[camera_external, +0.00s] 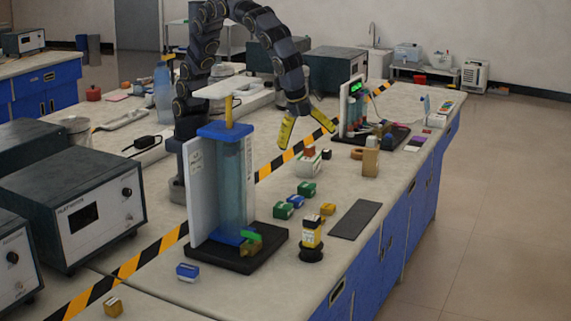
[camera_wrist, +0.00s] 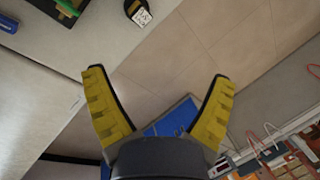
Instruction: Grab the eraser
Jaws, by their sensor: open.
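No thing is plainly marked as the eraser. A small blue-and-white block (camera_external: 187,271), which looks like an eraser, lies on the near bench left of the black stand base; a blue piece (camera_wrist: 8,24) at the top left of the wrist view may be the same. Small green-and-white blocks (camera_external: 307,189) and a blue one (camera_external: 296,201) lie mid-bench and could also be erasers. My gripper (camera_external: 309,139) is open and empty, raised above the bench, far beyond the blue-and-white block. Its yellow fingers also show spread in the wrist view (camera_wrist: 159,76).
A clear blue cylinder (camera_external: 232,185) stands on a black base (camera_external: 257,257). A white rack (camera_external: 350,106) stands behind. Black-and-yellow tape crosses the bench. Grey instruments (camera_external: 75,205) fill the left.

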